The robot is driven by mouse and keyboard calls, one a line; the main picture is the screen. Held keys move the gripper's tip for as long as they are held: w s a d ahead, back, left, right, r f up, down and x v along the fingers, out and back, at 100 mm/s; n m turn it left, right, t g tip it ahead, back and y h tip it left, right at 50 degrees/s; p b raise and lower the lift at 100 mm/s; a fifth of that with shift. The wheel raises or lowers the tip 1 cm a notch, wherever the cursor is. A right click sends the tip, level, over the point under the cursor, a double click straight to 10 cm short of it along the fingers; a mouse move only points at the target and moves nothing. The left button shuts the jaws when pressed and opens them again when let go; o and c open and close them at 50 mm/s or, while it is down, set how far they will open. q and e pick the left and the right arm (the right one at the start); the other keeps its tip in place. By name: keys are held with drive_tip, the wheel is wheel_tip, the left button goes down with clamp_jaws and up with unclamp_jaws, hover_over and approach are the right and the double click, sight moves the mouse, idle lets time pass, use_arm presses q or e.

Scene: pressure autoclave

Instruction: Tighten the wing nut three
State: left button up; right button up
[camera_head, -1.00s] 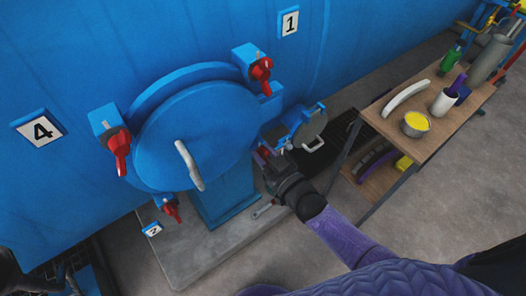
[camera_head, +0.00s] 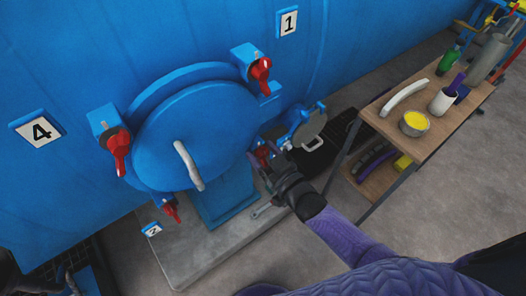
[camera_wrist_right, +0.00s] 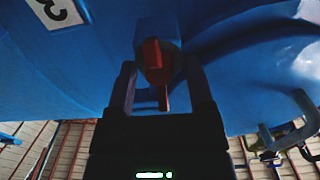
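A red wing nut (camera_head: 262,156) sits at the lower right of the round blue door (camera_head: 200,130). My right gripper (camera_head: 271,167) is at this nut. In the right wrist view the red nut (camera_wrist_right: 155,65) stands between the two fingers of the gripper (camera_wrist_right: 162,85), with a visible gap on both sides. The fingers are apart. A number plate (camera_wrist_right: 55,12) there is tilted and seems to read 3. Other red wing nuts are at upper right (camera_head: 260,70), left (camera_head: 118,145) and bottom (camera_head: 171,211).
A wooden shelf table (camera_head: 440,125) with a bowl (camera_head: 415,123), a white cup (camera_head: 443,100) and bottles stands at right, near my right arm. A small hatch (camera_head: 312,125) is just beyond the gripper. The door handle (camera_head: 188,165) sticks out. Floor at lower middle is clear.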

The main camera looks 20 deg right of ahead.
drive_tip(key=shift+s+d, duration=0.1)
drive_tip(key=shift+s, duration=0.2)
drive_tip(key=p+v, duration=0.1)
drive_tip(key=v, duration=0.8)
drive_tip(key=shift+p, duration=0.4)
drive_tip(key=shift+s, duration=0.1)
drive_tip(key=s+d+f+g+h+b, duration=0.2)
drive_tip(key=s+f+g+h+b, duration=0.25)
drive_tip(key=f, duration=1.05)
drive_tip(key=s+f+g, duration=0.4)
drive_tip(key=s+f, duration=0.1)
drive_tip(key=s, duration=0.3)
drive_tip(key=s+d+f+g+h, duration=0.1)
drive_tip(key=s+f+g, duration=0.3)
drive_tip(key=s, duration=0.4)
drive_tip(key=s+f+m+g+h, duration=0.1)
drive_tip(key=s+f+g, duration=0.3)
drive_tip(key=s+f, duration=0.2)
drive_tip(key=shift+s+d+b, duration=0.2)
drive_tip(key=shift+s+b, duration=0.15)
drive_tip(key=shift+s, duration=0.8)
